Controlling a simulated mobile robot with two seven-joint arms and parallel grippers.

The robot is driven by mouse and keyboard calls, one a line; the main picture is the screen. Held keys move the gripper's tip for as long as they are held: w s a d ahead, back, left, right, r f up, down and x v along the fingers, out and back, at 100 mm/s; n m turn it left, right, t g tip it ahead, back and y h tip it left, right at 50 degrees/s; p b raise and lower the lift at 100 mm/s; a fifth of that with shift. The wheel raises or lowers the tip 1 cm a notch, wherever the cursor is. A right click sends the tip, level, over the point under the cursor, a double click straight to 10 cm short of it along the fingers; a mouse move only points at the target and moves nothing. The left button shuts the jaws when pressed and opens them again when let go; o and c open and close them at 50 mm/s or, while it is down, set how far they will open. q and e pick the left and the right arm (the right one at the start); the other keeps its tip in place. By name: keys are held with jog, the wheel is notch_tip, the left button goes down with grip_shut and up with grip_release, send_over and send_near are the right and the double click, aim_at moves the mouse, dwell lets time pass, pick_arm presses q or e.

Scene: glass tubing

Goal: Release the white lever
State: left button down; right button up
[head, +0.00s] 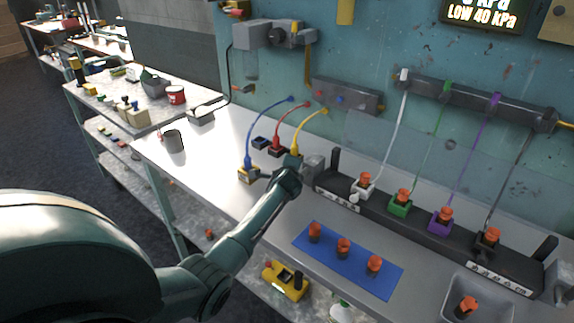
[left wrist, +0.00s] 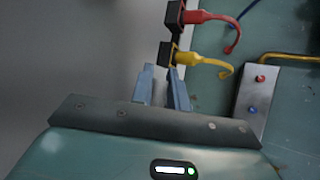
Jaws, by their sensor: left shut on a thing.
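A white block (head: 368,190) with an orange cap stands at the left of the black rail, with a white tube rising from it. A small round white part (head: 353,198) shows at its front; I cannot tell its exact position as a lever. My left gripper (head: 293,166) is left of the white block and apart from it. In the left wrist view its fingers (left wrist: 163,76) are shut at the block of the yellow plug (left wrist: 184,58). The fingertips' exact contact is partly hidden. My right gripper is not in view.
Green (head: 400,206), purple (head: 440,221) and dark (head: 488,240) blocks stand along the rail (head: 330,186). A blue mat (head: 325,262) with orange-capped pieces lies in front. A grey bin (head: 455,285) is at right. Blue (head: 247,172) and red (head: 277,147) plug blocks are near my gripper.

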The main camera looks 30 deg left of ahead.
pick_arm(q)
jog(key=shift+d+f, duration=0.1)
dwell(0.4)
jog(key=c, duration=1.4)
grip_release()
jog(key=shift+o, duration=0.2)
jog(key=shift+s, duration=0.1)
jog(key=v, duration=1.3)
